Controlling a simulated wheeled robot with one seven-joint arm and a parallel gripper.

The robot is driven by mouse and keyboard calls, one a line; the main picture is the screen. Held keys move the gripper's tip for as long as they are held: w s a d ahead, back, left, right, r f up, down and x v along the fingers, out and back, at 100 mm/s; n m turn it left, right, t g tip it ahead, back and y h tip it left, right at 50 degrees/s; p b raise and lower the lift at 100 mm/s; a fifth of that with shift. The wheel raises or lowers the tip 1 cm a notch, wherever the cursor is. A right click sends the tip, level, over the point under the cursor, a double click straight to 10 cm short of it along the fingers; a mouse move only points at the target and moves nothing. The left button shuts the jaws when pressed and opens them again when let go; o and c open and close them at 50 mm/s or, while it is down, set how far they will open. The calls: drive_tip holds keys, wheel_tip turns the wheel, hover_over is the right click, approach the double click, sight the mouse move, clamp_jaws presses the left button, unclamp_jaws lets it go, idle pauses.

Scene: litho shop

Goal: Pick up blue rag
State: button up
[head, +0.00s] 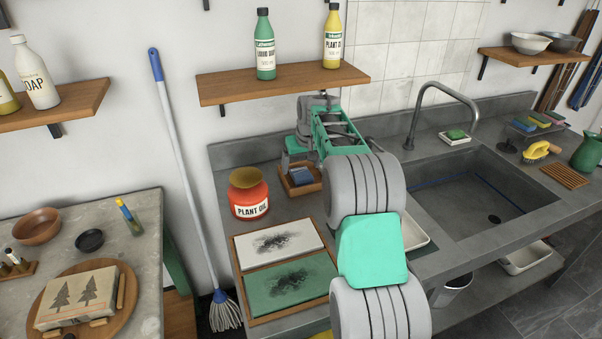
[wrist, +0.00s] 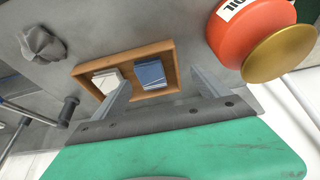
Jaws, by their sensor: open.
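The blue rag (wrist: 151,74) is a small folded square lying in a shallow wooden tray (wrist: 122,52) on the grey counter. A white folded rag (wrist: 107,81) lies beside it in the same tray. In the head view the blue rag (head: 302,176) shows in the tray (head: 300,190), partly covered by my gripper. My gripper (wrist: 160,95) is open and empty, its fingers pointing toward the tray, one on the white rag's side and one past the blue rag. I cannot tell its exact height above the tray.
A red plant oil jar (head: 249,194) with a gold lid stands close beside the tray. A grey crumpled rag (wrist: 42,44) lies on the counter. A wooden frame with two inked panels (head: 283,262) lies in front, and the sink (head: 470,200) is right. A shelf (head: 283,84) with two bottles hangs above.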

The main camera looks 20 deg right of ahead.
sight(303, 175)
drive_tip(key=w+d+f, duration=0.3)
drive_tip(key=shift+w+f, duration=0.25)
drive_tip(key=shift+w, duration=0.05)
drive_tip(key=p+x, duration=0.3)
drive_tip(key=x, duration=0.4)
drive_tip(key=shift+w, duration=0.3)
drive_tip(key=shift+c, duration=0.5)
drive_tip(key=c, duration=1.3)
drive_tip(key=shift+c, duration=0.2)
